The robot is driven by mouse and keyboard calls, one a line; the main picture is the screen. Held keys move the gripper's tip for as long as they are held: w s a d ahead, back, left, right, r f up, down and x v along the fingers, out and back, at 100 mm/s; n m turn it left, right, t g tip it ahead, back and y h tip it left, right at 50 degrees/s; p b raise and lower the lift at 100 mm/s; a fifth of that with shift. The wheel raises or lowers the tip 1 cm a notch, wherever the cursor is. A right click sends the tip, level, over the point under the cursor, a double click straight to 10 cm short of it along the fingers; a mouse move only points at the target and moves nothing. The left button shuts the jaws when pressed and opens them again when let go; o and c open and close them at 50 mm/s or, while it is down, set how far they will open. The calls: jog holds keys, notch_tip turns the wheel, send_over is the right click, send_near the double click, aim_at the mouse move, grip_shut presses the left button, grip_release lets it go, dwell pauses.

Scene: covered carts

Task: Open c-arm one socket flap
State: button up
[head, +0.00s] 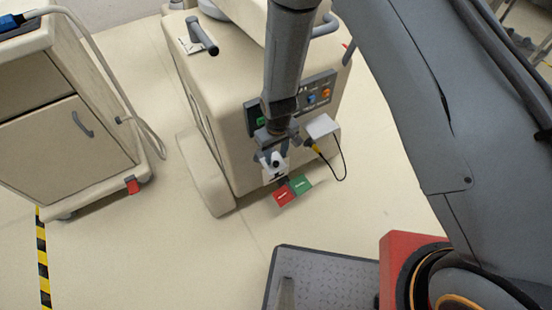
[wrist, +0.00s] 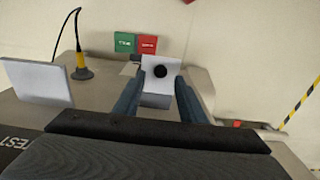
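The c-arm cart (head: 228,140) is a cream covered unit with a control panel (head: 320,90) on its face. A white flap (wrist: 160,75) with a round black spot is in front of my gripper in the wrist view; it also shows in the head view (head: 276,164). My gripper (wrist: 160,84) has its two fingers apart, one on each side of this flap. I cannot tell whether they touch it. A second white flap (wrist: 38,82) stands out to the left in the wrist view, beside a yellow plug (wrist: 82,68) with a black cable. The socket behind the nearer flap is not clearly visible.
A red label (head: 284,196) and a green label (head: 301,184) sit low by the cart. The black cable loops at the cart's right side. Another cart (head: 60,120) with a grey hose stands at left. Open floor lies between the carts.

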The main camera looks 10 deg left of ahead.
aim_at(276, 163)
jog(key=shift+s+r, duration=0.1)
jog(key=shift+r, duration=2.1)
jog(key=shift+d, duration=0.1)
